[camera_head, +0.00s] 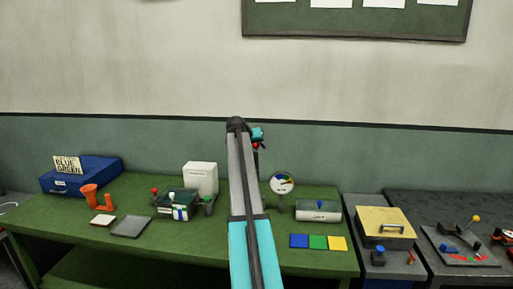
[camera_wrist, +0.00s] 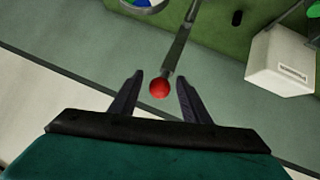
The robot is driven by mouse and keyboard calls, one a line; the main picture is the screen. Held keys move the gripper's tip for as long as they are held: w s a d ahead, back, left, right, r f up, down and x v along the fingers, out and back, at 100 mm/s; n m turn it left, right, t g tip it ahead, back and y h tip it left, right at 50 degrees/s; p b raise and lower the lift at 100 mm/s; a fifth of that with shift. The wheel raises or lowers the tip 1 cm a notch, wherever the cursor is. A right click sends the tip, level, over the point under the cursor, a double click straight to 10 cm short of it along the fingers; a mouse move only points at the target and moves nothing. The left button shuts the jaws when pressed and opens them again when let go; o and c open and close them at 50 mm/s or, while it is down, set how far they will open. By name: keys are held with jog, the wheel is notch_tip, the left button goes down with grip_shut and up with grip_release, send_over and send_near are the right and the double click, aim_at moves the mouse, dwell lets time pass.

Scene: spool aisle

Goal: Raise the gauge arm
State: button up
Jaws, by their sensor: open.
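In the wrist view a red ball (camera_wrist: 159,88) sits at the end of a thin grey rod (camera_wrist: 178,45), which I take for the gauge arm. My gripper (camera_wrist: 160,78) is open, with one dark finger on each side of the ball and a gap on both sides. I cannot tell the depth exactly. In the head view my gripper (camera_head: 257,138) is above the back of the green table, and a bit of red (camera_head: 256,146) shows beside it. My arm hides the rod's lower part there. A round gauge dial (camera_head: 283,183) with coloured sectors stands right of my arm.
The green table (camera_head: 225,235) holds a white box (camera_head: 201,178), also in the wrist view (camera_wrist: 284,60), a labelled grey cylinder (camera_head: 318,211), coloured tiles (camera_head: 319,242), an orange part (camera_head: 90,197) and a blue box (camera_head: 85,174). A yellow-lidded box (camera_head: 385,222) stands right.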

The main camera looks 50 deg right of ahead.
jog(key=b+v, duration=0.4)
jog(key=v, duration=0.9)
jog(key=shift+a, duration=0.25)
jog(key=shift+s+r, duration=0.1)
jog(key=shift+r, duration=0.05)
